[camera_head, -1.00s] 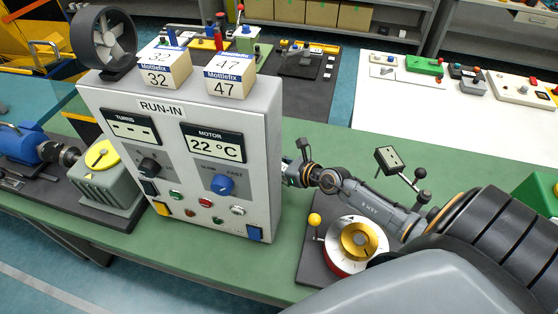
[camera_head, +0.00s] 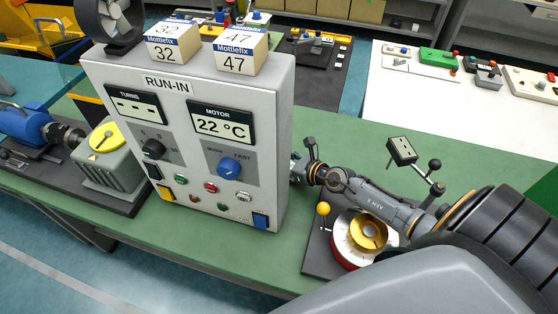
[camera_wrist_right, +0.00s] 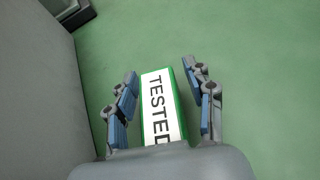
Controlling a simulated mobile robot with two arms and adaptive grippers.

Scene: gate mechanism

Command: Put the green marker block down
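The green marker block (camera_wrist_right: 163,108) has a white label reading TESTED and shows in the right wrist view. It lies between the two fingers of my right gripper (camera_wrist_right: 163,80). The fingers are apart, with a narrow gap visible on each side of the block. The block's near end is hidden behind my gripper's body. The green bench top (camera_wrist_right: 250,60) is below; whether the block touches it is hard to tell. In the head view my right arm reaches behind the grey RUN-IN panel (camera_head: 180,90), which hides the fingers and block. My left gripper is not in view.
The panel's side is close to the left of my right gripper. A dial base with a red-rimmed dial (camera_head: 345,247) and yellow-knobbed lever (camera_head: 323,209) sits under my right arm. Two Mottlefix boxes (camera_head: 240,50) stand on the panel. Bench space beyond my arm is clear.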

